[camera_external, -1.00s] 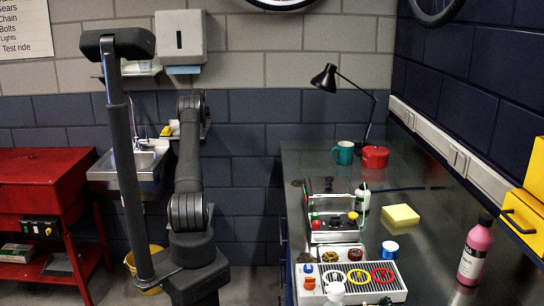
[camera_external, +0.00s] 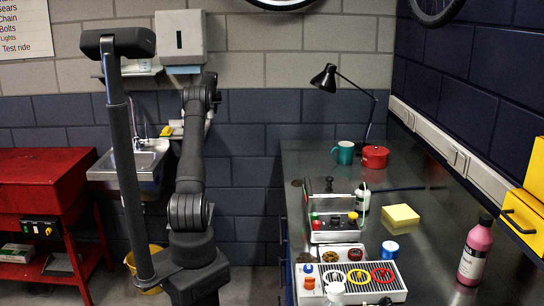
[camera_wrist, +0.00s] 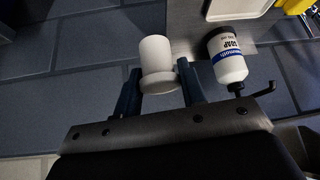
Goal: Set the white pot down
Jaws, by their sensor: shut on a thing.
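The white pot (camera_wrist: 156,54) is a small pale cylinder with a wider ring at its near end. In the wrist view it sits between the two dark fingers of my gripper (camera_wrist: 160,88), which are shut on it. Behind it are dark blue wall blocks and, to its right, the edge of a grey surface (camera_wrist: 188,22). I cannot tell whether the pot touches that surface. In the external view my arm hides the gripper and most of the area in front of it.
A white soap bottle (camera_wrist: 229,62) with a blue label is close to the right of the pot. A pale tray (camera_wrist: 232,8) and a yellow item (camera_wrist: 295,6) are farther up. In the external view, a sink (camera_external: 140,160) and a paper dispenser (camera_external: 180,38) are on the back wall.

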